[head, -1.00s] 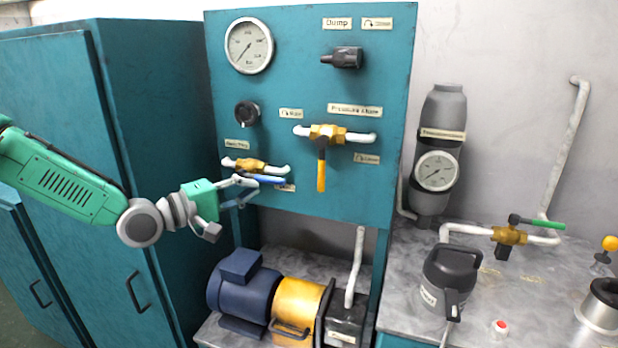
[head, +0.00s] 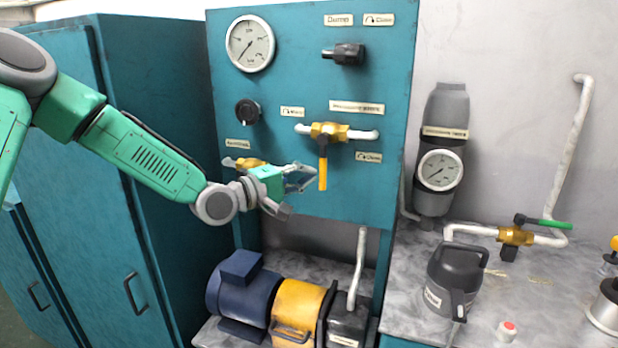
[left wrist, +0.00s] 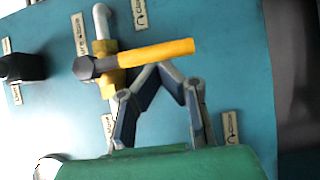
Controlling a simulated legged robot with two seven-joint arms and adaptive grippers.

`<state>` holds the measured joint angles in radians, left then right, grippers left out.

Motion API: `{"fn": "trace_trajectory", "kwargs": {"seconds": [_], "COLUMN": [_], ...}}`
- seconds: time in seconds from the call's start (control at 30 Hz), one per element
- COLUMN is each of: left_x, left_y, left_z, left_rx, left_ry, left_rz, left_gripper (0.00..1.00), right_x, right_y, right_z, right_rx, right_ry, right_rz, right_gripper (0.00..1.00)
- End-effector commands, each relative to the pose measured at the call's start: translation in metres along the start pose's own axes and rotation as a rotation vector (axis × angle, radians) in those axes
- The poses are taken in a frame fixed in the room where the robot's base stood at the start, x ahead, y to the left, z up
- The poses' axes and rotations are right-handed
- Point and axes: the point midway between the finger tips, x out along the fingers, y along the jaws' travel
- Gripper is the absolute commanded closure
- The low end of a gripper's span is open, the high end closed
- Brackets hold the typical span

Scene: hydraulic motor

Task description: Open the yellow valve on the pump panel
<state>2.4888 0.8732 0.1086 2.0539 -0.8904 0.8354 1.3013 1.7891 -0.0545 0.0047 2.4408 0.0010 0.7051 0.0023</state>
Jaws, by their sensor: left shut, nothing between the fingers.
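The yellow valve handle (head: 323,174) hangs straight down from a brass valve body (head: 328,130) on the teal pump panel (head: 290,210). My left gripper (head: 312,177) is shut and empty, with its fingertips just left of the handle's lower part. In the left wrist view the yellow handle (left wrist: 157,52) lies across the picture, just beyond the tips of my left gripper (left wrist: 160,72). I cannot tell whether the fingertips touch it. My right gripper is not in view.
A second brass valve (head: 243,163) sits at lower left, partly hidden by my gripper. A pressure gauge (head: 250,43) and black knobs are above. A blue and yellow motor (head: 243,290) stands below. A green-handled valve (head: 515,235) and grey jug (head: 453,280) are on the right bench.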

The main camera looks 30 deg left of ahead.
Motion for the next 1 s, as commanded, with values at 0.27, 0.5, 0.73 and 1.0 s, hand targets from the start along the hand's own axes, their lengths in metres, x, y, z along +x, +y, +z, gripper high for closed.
{"fn": "trace_trajectory", "kwargs": {"seconds": [0.27,0.5,0.73,1.0], "left_x": [0.002,0.003,0.005,0.007], "left_y": [-0.001,-0.001,-0.004,-0.004], "left_z": [0.001,0.003,0.006,0.009], "left_rx": [-0.001,-0.006,-0.044,-0.078], "left_ry": [0.0,0.0,0.001,0.0], "left_rz": [0.0,0.004,0.029,0.052], "left_gripper": [1.0,1.0,1.0,1.0], "right_x": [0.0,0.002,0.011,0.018], "right_y": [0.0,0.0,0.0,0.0], "right_z": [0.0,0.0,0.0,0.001], "right_rx": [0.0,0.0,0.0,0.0], "right_ry": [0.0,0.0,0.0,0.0], "right_rz": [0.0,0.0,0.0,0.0], "right_gripper": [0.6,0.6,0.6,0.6]}}
